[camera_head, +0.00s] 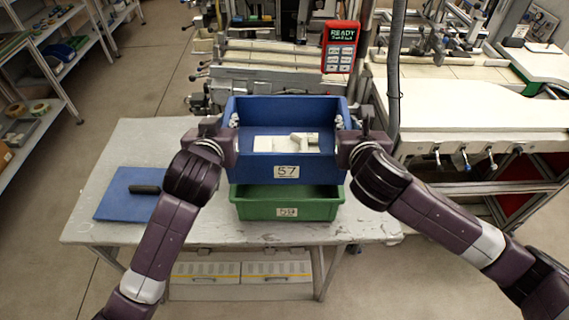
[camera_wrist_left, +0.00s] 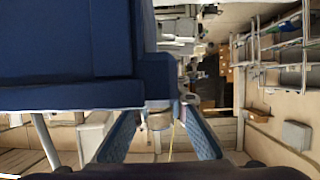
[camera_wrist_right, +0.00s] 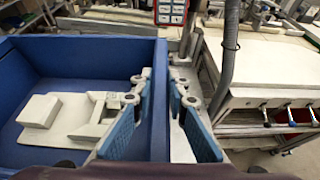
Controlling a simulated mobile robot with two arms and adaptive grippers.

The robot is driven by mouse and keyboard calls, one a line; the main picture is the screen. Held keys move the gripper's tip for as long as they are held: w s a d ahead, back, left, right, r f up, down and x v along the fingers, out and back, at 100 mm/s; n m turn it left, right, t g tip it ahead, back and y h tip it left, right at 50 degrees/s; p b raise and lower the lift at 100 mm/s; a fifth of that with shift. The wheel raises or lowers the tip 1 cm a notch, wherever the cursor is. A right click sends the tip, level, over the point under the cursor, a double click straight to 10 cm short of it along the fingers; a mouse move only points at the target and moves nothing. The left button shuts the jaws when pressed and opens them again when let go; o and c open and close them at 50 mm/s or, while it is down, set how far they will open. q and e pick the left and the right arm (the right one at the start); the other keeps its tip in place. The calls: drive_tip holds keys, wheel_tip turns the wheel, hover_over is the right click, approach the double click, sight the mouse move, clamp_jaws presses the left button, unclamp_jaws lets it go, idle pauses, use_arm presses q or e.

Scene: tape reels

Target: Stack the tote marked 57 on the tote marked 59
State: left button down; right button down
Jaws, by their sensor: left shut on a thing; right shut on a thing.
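The blue tote marked 57 (camera_head: 255,172) is held up between my two grippers, level, above and slightly behind the green tote. Pale grey parts (camera_head: 280,143) lie inside it. The green tote (camera_head: 287,203) stands on the table; its label is partly legible and looks like 59. My left gripper (camera_head: 233,122) is shut on the blue tote's left wall; the left wrist view shows the tote's blue side (camera_wrist_left: 70,50) close up. My right gripper (camera_head: 342,124) is shut on the right wall, with one finger inside the tote in the right wrist view (camera_wrist_right: 165,110).
The grey table (camera_head: 110,215) has a blue mat (camera_head: 118,203) with a dark object (camera_head: 145,189) at its left. A red control box reading READY (camera_head: 341,47) hangs behind. A white bench (camera_head: 480,110) stands at the right, shelves at the far left.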

use_arm(q)
drive_tip(key=shift+d, duration=0.15)
use_arm(e)
drive_tip(key=shift+d+f, duration=0.1)
drive_tip(key=shift+d, duration=0.25)
use_arm(q)
drive_tip(key=shift+f, duration=0.15)
use_arm(e)
drive_tip(key=shift+a+f, duration=0.1)
